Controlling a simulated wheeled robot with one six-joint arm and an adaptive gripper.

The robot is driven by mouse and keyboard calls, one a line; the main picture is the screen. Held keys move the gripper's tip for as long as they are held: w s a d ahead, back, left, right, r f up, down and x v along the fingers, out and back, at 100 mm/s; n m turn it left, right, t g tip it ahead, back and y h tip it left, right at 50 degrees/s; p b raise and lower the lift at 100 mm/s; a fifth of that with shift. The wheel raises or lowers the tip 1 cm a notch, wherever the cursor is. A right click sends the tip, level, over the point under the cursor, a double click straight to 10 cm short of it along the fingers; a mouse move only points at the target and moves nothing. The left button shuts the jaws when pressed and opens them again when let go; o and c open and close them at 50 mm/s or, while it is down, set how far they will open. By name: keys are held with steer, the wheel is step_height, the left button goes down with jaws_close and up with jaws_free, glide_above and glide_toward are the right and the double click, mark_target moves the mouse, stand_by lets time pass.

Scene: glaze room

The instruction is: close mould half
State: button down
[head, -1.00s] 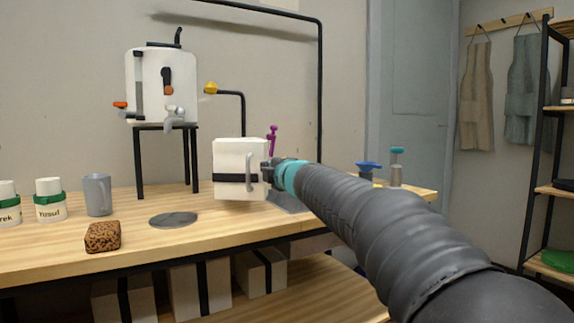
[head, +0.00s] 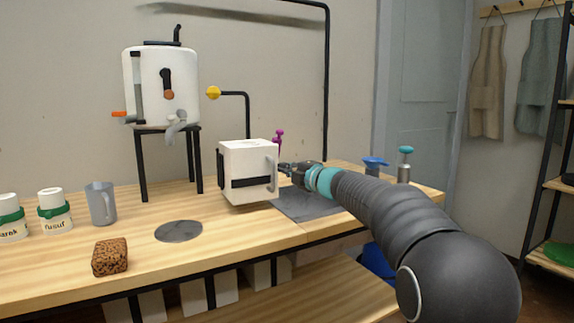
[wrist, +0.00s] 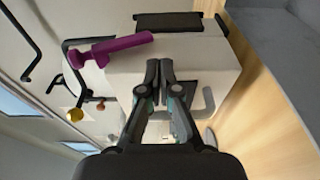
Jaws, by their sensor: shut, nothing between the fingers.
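The white plaster mould (head: 236,162) stands on the bench as a block with a black band and a grey handle (head: 272,176) on its right front. I cannot make out a gap between its halves. My gripper (head: 284,169) is just right of the handle, fingers together and empty. In the wrist view the gripper's closed fingertips (wrist: 165,68) lie in front of the white mould (wrist: 205,62); contact is unclear. The handle (wrist: 207,103) is to their right there, apart from the fingers. A purple part (wrist: 122,47) is to their left.
A grey mat (head: 310,205) lies right of the mould, below my arm. A round grey disc (head: 179,231), a brown sponge (head: 110,257), a grey mug (head: 101,203) and labelled jars (head: 55,210) are to the left. A white tank (head: 162,88) stands behind.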

steer(key=shift+w+a+r, duration=0.1)
steer(key=shift+w, duration=0.25)
stand_by(0.3)
